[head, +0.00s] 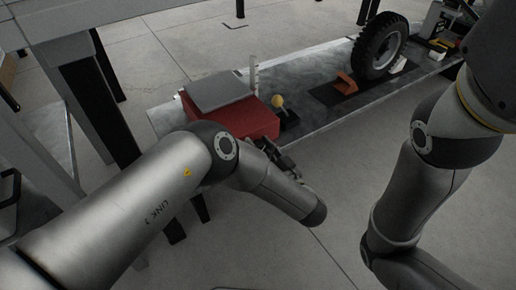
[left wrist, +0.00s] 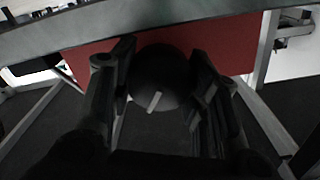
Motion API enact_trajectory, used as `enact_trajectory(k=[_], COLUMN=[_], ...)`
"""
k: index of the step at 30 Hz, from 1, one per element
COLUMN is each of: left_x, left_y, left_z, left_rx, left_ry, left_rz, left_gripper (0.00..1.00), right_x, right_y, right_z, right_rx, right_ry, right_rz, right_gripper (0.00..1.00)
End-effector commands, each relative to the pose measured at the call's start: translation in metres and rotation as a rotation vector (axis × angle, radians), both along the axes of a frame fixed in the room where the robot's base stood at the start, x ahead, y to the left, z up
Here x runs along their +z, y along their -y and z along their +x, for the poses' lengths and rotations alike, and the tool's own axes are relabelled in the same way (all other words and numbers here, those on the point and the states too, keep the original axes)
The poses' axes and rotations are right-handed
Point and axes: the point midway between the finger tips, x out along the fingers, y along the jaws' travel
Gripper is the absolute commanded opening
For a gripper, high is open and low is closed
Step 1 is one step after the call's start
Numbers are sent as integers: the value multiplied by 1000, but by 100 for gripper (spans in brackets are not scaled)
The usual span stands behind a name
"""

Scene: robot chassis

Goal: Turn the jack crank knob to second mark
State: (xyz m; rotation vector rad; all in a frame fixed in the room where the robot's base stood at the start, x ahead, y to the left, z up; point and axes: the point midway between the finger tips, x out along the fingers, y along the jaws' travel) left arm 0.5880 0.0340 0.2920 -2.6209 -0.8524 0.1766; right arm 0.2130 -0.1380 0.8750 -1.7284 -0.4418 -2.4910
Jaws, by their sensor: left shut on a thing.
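The jack is a red box (head: 235,116) with a grey top, standing on the long workbench. In the left wrist view, the dark round crank knob (left wrist: 160,72) with a pale line on its face sits in front of the red body. My left gripper (left wrist: 162,95) has one finger on each side of the knob and is shut on it. In the head view, my left gripper (head: 277,155) is at the front side of the red box, partly hidden by my own arm, which also hides the knob. I cannot make out the marks around the knob. My right gripper is out of view.
A yellow ball-topped lever (head: 278,102) and an upright pale post (head: 254,74) stand beside the red box. A black tyre (head: 380,46) and an orange wedge (head: 345,83) are farther along the bench (head: 318,132). A grey table frame is at the left. Open floor lies in front.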

Motion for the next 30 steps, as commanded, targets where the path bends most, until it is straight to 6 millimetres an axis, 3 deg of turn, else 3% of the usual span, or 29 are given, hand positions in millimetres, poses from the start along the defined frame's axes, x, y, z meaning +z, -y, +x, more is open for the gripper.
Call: enact_trajectory(k=[15, 16, 20, 26, 30], left_x=[4, 5, 5, 13, 32], left_y=[0, 1, 1, 1, 1], left_z=[3, 3, 3, 4, 3], left_rx=[-1, -1, -2, -2, -4], left_ry=[-4, -4, -3, -1, -2], left_rz=[22, 21, 20, 19, 20], left_gripper=[20, 45, 61, 64, 67], right_x=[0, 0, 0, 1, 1], right_y=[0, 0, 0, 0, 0], right_z=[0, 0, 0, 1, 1], right_rx=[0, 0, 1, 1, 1], right_ry=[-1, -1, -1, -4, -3], right_rz=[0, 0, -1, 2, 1], right_gripper=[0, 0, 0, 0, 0])
